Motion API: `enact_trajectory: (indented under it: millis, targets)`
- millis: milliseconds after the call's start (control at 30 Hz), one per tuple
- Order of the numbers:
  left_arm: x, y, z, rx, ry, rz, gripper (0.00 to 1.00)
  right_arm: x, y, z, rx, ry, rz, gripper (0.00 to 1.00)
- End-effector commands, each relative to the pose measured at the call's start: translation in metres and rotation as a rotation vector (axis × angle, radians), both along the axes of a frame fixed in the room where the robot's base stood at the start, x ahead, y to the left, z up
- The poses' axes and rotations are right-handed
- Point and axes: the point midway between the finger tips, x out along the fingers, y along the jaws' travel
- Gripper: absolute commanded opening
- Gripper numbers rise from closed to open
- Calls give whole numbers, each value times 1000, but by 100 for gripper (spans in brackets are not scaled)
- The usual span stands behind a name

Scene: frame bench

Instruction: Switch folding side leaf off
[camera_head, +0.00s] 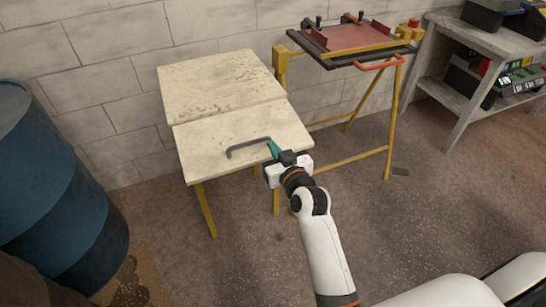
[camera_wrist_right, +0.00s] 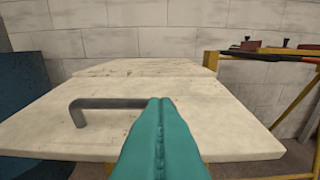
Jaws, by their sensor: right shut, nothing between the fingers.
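The folding side leaf (camera_head: 235,150) is the near pale, worn panel of the yellow-legged bench. It lies out roughly level, with a seam along the back panel (camera_head: 220,82). A grey bent bar handle (camera_head: 248,145) sits on the leaf. My right gripper (camera_head: 272,149) has its teal fingers shut and empty at the right end of the handle, over the leaf's near right part. In the right wrist view the shut fingers (camera_wrist_right: 160,103) cover the handle's right end; whether they touch it I cannot tell. The leaf (camera_wrist_right: 50,140) spreads below them. My left gripper is not in view.
A yellow stand with a red-brown plate (camera_head: 352,42) and an orange handle (camera_head: 378,63) adjoins the bench on the right. A blue barrel (camera_head: 60,185) stands at left. A grey shelf (camera_head: 485,45) holds tools at far right. The floor before the bench is clear.

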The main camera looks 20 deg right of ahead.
Motion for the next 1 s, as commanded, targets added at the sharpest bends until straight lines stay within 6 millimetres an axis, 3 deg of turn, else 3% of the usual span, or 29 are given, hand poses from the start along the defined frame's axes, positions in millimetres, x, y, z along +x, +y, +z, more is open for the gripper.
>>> enact_trajectory:
  millis: [33, 100, 300, 1000]
  targets:
    - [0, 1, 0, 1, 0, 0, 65, 11, 1, 0, 2, -2, 1, 0]
    - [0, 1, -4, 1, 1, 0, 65, 8, 1, -18, 1, 4, 1, 0]
    - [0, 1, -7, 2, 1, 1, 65, 11, 0, -37, 0, 2, 1, 0]
    - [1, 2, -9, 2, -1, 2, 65, 11, 1, -44, 0, 0, 1, 0]
